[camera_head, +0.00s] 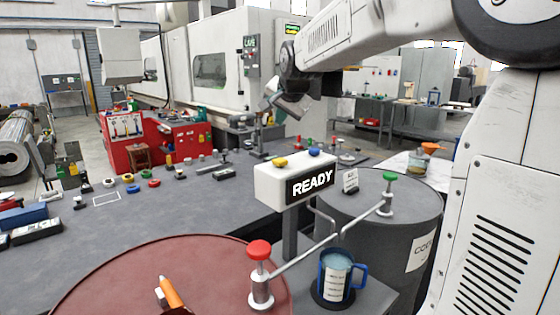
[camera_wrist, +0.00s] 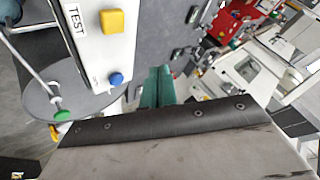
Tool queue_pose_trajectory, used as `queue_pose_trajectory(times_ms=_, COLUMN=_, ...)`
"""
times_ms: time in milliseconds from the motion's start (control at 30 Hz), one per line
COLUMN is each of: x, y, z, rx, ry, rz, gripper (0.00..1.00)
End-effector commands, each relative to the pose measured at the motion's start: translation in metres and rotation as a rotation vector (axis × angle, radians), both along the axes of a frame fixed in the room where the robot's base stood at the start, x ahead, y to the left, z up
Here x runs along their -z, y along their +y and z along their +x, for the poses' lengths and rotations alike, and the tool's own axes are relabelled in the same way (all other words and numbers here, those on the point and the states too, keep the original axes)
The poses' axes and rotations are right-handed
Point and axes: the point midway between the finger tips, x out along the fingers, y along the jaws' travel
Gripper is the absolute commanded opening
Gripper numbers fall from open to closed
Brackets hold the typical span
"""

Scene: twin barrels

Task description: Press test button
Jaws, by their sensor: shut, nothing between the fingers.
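A white control box (camera_head: 285,183) with a READY display stands on a post between two barrels. Its top carries a yellow button (camera_head: 280,162) and a blue button (camera_head: 314,152). In the wrist view, a TEST label (camera_wrist: 76,20) lies beside the yellow button (camera_wrist: 112,21); the blue button (camera_wrist: 116,79) is nearer my gripper. My gripper (camera_wrist: 159,72) shows teal fingers, shut and empty, to the right of the box in that view and apart from both buttons. In the head view, my wrist hangs above and behind the box; the fingertips are hard to make out there.
A red-topped barrel (camera_head: 150,275) and a grey barrel (camera_head: 400,240) flank the box. A red knob (camera_head: 259,250) and a green knob (camera_head: 390,176) stand on a linked rod. A blue mug (camera_head: 336,275) sits in front. The grey table (camera_head: 190,205) holds small parts.

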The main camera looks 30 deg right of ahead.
Motion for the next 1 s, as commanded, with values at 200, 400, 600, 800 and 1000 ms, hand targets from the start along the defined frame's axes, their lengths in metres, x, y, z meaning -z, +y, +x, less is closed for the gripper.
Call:
queue_pose_trajectory(times_ms=200, x=-0.001, y=-0.002, z=0.003, rx=0.006, ry=-0.008, rz=0.002, gripper=0.0)
queue_pose_trajectory(times_ms=400, x=0.001, y=-0.001, z=0.002, rx=0.005, ry=-0.006, rz=0.003, gripper=0.0)
queue_pose_trajectory(times_ms=600, x=0.019, y=-0.001, z=0.002, rx=0.004, ry=-0.004, rz=0.002, gripper=0.0)
queue_pose_trajectory(times_ms=800, x=0.048, y=-0.001, z=0.002, rx=0.004, ry=-0.003, rz=0.003, gripper=0.0)
queue_pose_trajectory(times_ms=1000, x=0.073, y=-0.001, z=0.002, rx=0.004, ry=-0.003, rz=0.003, gripper=0.0)
